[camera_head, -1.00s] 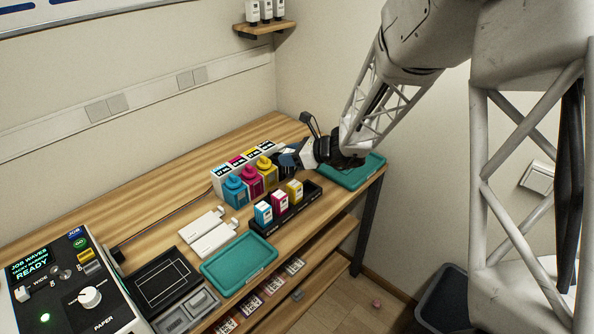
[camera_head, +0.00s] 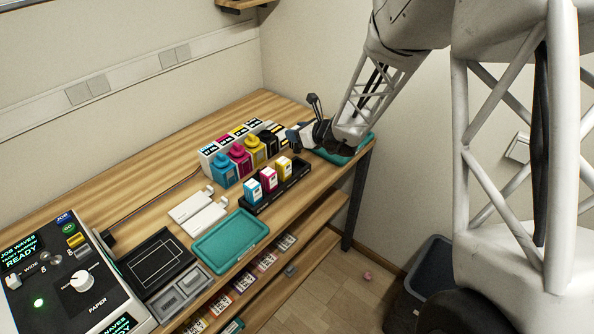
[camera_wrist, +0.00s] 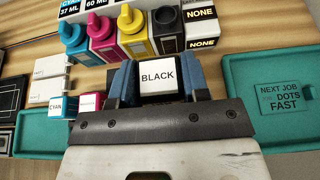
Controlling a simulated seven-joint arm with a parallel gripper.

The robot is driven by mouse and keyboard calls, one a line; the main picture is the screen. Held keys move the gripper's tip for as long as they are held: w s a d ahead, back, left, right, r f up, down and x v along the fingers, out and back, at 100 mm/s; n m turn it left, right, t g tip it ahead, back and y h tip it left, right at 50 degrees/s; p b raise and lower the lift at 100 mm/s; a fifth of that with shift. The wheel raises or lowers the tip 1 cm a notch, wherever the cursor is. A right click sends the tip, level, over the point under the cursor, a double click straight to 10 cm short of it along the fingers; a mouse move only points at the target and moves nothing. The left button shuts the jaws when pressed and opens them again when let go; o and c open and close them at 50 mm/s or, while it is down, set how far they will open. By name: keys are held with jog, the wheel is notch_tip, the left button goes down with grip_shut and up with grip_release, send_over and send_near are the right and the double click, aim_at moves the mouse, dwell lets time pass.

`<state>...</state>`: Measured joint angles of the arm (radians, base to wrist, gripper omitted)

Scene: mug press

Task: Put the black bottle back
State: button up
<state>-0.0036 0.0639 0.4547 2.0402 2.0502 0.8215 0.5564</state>
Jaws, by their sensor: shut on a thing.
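My gripper (camera_wrist: 160,92) is shut on a black block with a white face labelled BLACK (camera_wrist: 157,77). Its blue fingers lie on both sides of the block. Magenta (camera_head: 240,160) and cyan (camera_head: 223,171) bottles stand farther left.
A dark rack (camera_head: 262,207) holds cyan, magenta and yellow small boxes in front of the bottles. One teal tray (camera_head: 230,241) is left of it; another (camera_wrist: 275,62) is right of my gripper.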

aim_at(300, 152)
jog(key=shift+f, duration=1.95)
jog(key=shift+f, duration=0.15)
jog(key=shift+f, duration=1.9)
jog(key=shift+f, duration=0.15)
jog(key=o, duration=0.8)
